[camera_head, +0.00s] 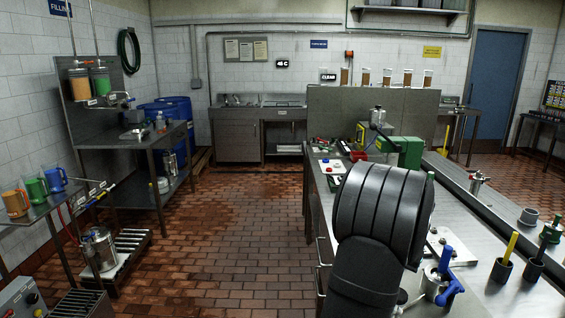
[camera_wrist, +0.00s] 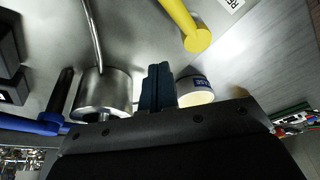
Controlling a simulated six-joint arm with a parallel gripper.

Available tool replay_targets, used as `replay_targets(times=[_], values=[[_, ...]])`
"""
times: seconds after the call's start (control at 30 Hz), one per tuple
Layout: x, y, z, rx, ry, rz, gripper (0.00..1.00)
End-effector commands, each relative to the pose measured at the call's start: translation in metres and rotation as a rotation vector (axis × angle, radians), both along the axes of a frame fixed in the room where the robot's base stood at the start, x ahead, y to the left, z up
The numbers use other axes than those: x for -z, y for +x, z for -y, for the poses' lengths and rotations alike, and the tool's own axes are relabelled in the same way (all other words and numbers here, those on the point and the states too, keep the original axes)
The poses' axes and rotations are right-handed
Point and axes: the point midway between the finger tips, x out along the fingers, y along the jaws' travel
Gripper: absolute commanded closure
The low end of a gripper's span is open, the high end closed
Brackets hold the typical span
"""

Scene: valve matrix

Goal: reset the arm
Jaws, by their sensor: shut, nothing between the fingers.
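My gripper (camera_wrist: 158,88) shows in the wrist view at the lower middle. Its two dark fingers are together with nothing held between them. A steel cylinder (camera_wrist: 102,95) appears just left of the fingers and a white round piece with a blue label (camera_wrist: 194,90) just right of them. I cannot tell whether the fingers touch either one. In the head view my dark arm rises over the near part of the steel bench (camera_head: 490,290), and the gripper cannot be made out there.
A blue-handled valve (camera_head: 443,280) stands right of my arm on the bench. Dark cups (camera_head: 501,272) with a yellow handle stand farther right. A green machine (camera_head: 400,150) is behind my arm. The brick floor (camera_head: 240,230) to the left is open. A yellow rod (camera_wrist: 188,22) shows in the wrist view.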

Motion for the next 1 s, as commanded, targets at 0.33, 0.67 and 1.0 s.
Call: replay_targets(times=[0.33, 0.67, 1.0], values=[[0.004, 0.007, 0.010, -0.210, -0.048, 0.031, 1.00], [-0.023, 0.038, 0.027, -0.231, -0.056, 0.038, 1.00], [-0.067, 0.022, 0.019, -0.230, -0.053, 0.035, 1.00]])
